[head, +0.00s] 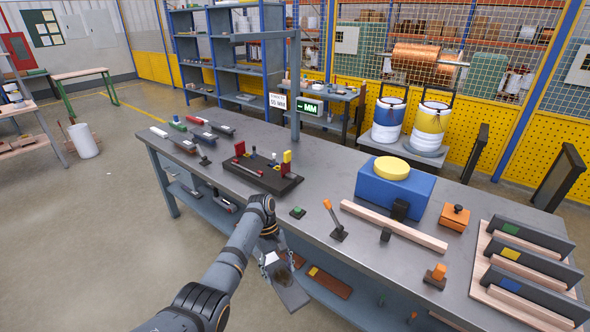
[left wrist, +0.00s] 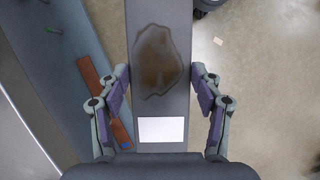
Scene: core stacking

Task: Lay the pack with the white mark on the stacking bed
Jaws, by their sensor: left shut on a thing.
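My left gripper (head: 277,258) is shut on a long grey pack (head: 290,292) in front of the bench's near edge, out over the lower shelf and floor. In the left wrist view the pack (left wrist: 160,15) lies between the two fingers of the gripper (left wrist: 160,90). Its face bears a white mark (left wrist: 161,130) and a dark brown stain (left wrist: 158,62). A black bed with red and yellow uprights (head: 262,177), apparently the stacking bed, sits on the bench beyond the gripper. A thin bar lies on it; no pack shows there. My right gripper is not in view.
The grey bench (head: 330,180) holds a blue block with a yellow top (head: 395,188), an orange-handled lever (head: 333,220) and a wooden strip (head: 392,227). Slabs with green, yellow and blue marks stand at right (head: 530,258). Brown slabs (head: 328,282) lie on the lower shelf.

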